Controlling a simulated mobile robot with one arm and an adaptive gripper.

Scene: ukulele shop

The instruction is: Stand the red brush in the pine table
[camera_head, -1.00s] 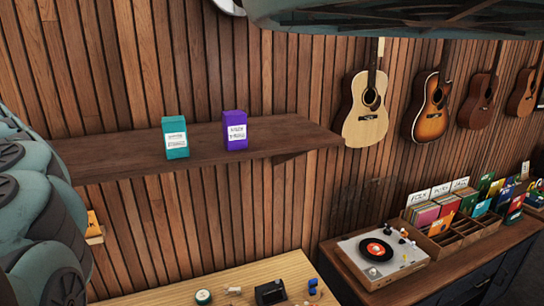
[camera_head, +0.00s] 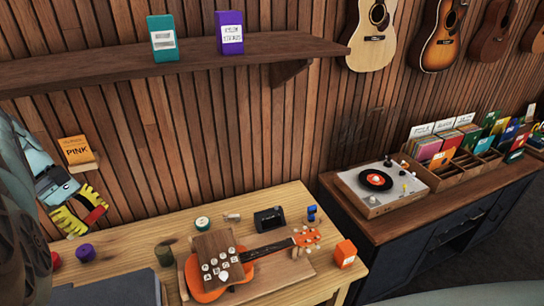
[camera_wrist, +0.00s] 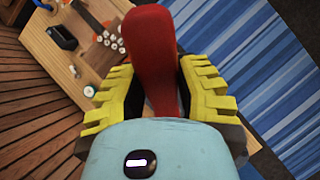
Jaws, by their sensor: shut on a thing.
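My gripper (camera_head: 84,210), with yellow ridged fingers, is at the left of the head view, in front of the slatted wall and above the far left of the pine table (camera_head: 137,232). In the wrist view my gripper (camera_wrist: 153,78) is shut on the red brush (camera_wrist: 152,45), whose smooth, rounded red part sticks out past the fingers. The brush's bristles cannot be made out. The table also shows in the wrist view (camera_wrist: 60,77), beyond the fingers at upper left.
An orange ukulele (camera_head: 262,252) lies on a board on the table. A purple pot (camera_head: 84,252), a green-topped tin (camera_head: 202,223), a black box (camera_head: 270,219) and an orange box (camera_head: 345,253) stand around it. A shelf (camera_head: 110,70) overhangs behind. A record player (camera_head: 380,185) sits right.

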